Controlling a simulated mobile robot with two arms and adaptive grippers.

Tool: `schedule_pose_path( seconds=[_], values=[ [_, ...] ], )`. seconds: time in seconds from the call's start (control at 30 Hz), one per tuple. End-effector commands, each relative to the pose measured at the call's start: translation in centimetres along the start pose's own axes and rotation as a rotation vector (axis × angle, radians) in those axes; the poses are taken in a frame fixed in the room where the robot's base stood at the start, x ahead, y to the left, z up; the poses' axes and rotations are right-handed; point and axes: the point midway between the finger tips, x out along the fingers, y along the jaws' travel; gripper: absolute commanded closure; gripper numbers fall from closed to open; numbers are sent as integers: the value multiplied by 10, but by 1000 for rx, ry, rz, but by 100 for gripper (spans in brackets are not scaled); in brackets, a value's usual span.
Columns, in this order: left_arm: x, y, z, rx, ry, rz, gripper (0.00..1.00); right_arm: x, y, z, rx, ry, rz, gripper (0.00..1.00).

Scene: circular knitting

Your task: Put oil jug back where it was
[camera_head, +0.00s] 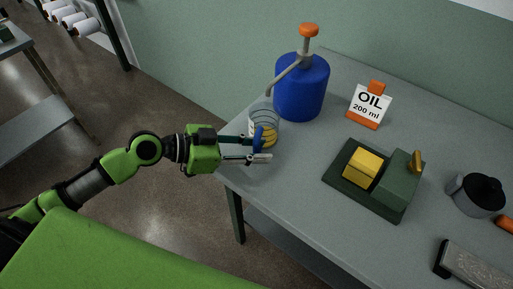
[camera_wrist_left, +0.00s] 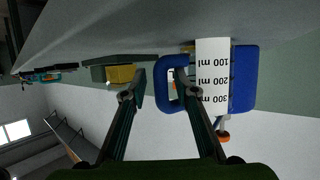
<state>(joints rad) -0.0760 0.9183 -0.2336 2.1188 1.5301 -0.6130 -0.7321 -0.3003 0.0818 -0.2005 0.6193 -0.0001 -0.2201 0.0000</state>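The oil jug is a clear measuring jug (camera_head: 265,116) with a blue handle, standing at the table's left edge in the head view. Yellow shows low inside it. In the wrist view, its white scale strip (camera_wrist_left: 212,75) and blue handle (camera_wrist_left: 164,85) show large. My left gripper (camera_head: 260,148) is at the handle; it also shows in the wrist view (camera_wrist_left: 165,84). Its fingers are apart, with the handle between or just ahead of the tips and a gap on one side. I cannot tell whether one finger touches it. My right gripper is not in view.
A blue pump can (camera_head: 301,88) with an orange knob stands just behind the jug. An orange-based "OIL 200 ml" sign (camera_head: 370,106) stands right of it. A dark green device (camera_head: 398,190) with a yellow block (camera_head: 362,166) and a grey pot (camera_head: 476,195) occupy the right side of the table (camera_head: 300,155).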

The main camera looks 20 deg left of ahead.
Motion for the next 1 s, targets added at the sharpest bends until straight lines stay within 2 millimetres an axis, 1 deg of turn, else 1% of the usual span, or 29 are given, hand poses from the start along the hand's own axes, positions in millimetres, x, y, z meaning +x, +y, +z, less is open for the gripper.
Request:
schedule_pose_path(
  seconds=[0.2,0.27,0.43,0.63,1.0],
  values=[
    [-3,0,-3,0,-1,0,72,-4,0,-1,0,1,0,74],
    [-8,0,1,-1,-3,-2,72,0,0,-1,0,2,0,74],
    [-34,1,2,0,-7,2,72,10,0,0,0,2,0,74],
    [-61,1,1,-2,-4,1,72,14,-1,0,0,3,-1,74],
    [-104,0,-3,-4,3,-1,72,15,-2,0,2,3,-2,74]
  ],
)
